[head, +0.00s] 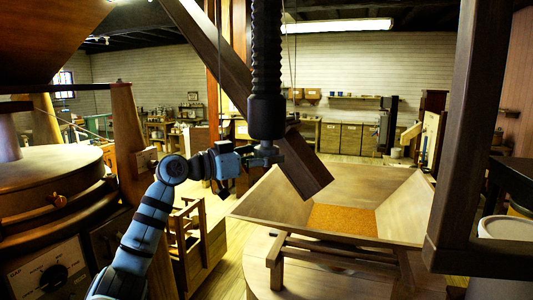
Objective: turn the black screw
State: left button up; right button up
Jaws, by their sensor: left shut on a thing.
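The black screw (266,60) hangs upright from the top of the head view, ribbed along its length with a thicker smooth collar at its lower end. My left gripper (266,152) reaches in from the left and is shut at the screw's bottom end, just below the collar. The gripped part is small and mostly hidden by the fingers. My right gripper is not in view.
A slanted wooden beam (215,55) passes close behind the screw. Below right is a wooden hopper (395,205) with orange grain (342,219). A round millstone casing (50,180) stands left; a dark post (467,130) stands right.

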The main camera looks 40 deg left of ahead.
aim_at(266, 112)
pick_arm(q)
jog(key=shift+r+h, duration=0.15)
jog(key=shift+h, duration=0.15)
jog(key=o, duration=0.9)
jog(key=shift+c, duration=0.2)
jog(key=o, duration=0.3)
jog(key=shift+s+d, duration=0.1)
jog(key=shift+s, duration=0.05)
jog(key=shift+s+d, duration=0.1)
jog(key=shift+s, duration=0.05)
jog(key=shift+r, duration=0.15)
notch_tip(266, 112, up, 10)
jog(key=shift+f, duration=0.1)
